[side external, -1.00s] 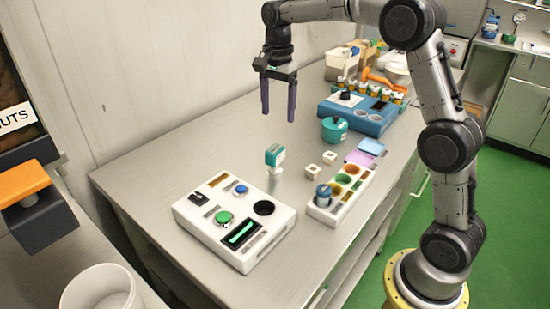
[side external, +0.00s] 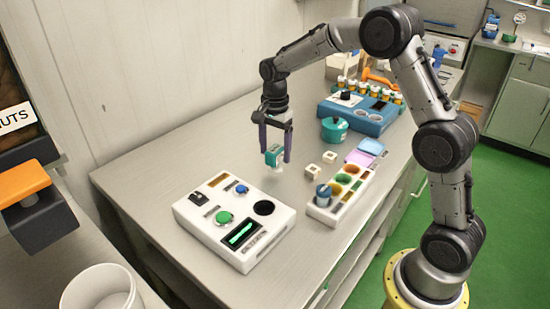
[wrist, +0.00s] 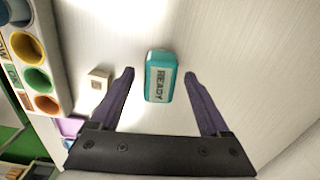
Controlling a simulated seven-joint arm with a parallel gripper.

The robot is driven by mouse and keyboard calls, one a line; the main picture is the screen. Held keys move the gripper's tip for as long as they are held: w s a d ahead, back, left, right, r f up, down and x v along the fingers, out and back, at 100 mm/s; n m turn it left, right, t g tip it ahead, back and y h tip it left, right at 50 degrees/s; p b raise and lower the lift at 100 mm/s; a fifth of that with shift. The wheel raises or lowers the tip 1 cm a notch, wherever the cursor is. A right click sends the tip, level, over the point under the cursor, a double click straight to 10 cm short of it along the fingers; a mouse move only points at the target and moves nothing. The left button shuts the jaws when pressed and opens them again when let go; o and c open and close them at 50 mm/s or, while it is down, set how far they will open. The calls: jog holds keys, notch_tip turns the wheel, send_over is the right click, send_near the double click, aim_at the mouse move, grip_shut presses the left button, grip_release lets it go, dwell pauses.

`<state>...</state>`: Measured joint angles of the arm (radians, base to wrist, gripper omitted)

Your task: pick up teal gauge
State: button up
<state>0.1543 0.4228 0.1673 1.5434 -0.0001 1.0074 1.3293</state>
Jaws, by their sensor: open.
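The teal gauge (side external: 273,156) is a small teal block with a pale face, standing on the metal table behind the white control box. In the wrist view the gauge (wrist: 160,77) shows the word READY and lies between and slightly beyond the two fingertips. My gripper (side external: 273,157) is open, with its purple fingers hanging down around the gauge's position in the side view. In the wrist view my gripper (wrist: 160,74) has a gap on each side of the gauge, and neither finger clearly touches it.
A white control box (side external: 190,222) with buttons stands in front. A white tray with coloured wells (side external: 322,213) is to the right, near two small cream blocks (side external: 312,170). A teal pot (side external: 334,130) and blue machine (side external: 372,118) stand behind. Bare table lies left of the gauge.

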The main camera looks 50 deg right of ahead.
aim_at(275, 148)
grip_shut()
dwell(0.4)
jog(key=shift+r, duration=0.45)
notch_tip(275, 148, up, 2)
jog(key=shift+r, duration=0.1)
jog(key=s+a+r, duration=0.2)
jog(key=s+r, duration=0.8)
jog(key=s, duration=0.4)
